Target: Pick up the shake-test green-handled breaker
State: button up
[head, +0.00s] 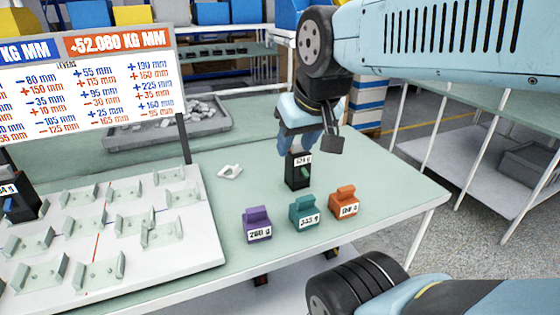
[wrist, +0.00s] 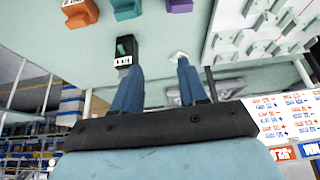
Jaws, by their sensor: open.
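The green-handled breaker (head: 297,176) is a black block with a small green lever and a white label. It stands upright on the pale green table in the head view. My gripper (head: 296,144) is above it, pointing down, and partly overlaps its top in that view. In the wrist view my gripper (wrist: 160,64) is open, with nothing between its two blue fingers. There the breaker (wrist: 125,46) is by the left fingertip, not centred between the fingers. I cannot tell whether that finger touches it.
Purple (head: 257,225), teal (head: 304,214) and orange (head: 344,205) labelled blocks stand in front of the breaker. A small white piece (head: 230,172) lies left of it. A white board (head: 200,250) with clear holders, a sign (head: 90,85) and a blue-handled black breaker (head: 20,210) are left.

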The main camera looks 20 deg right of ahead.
aim_at(300, 151)
jog(key=shift+w+d, duration=0.15)
jog(key=shift+d, duration=0.05)
jog(key=shift+o, duration=0.3)
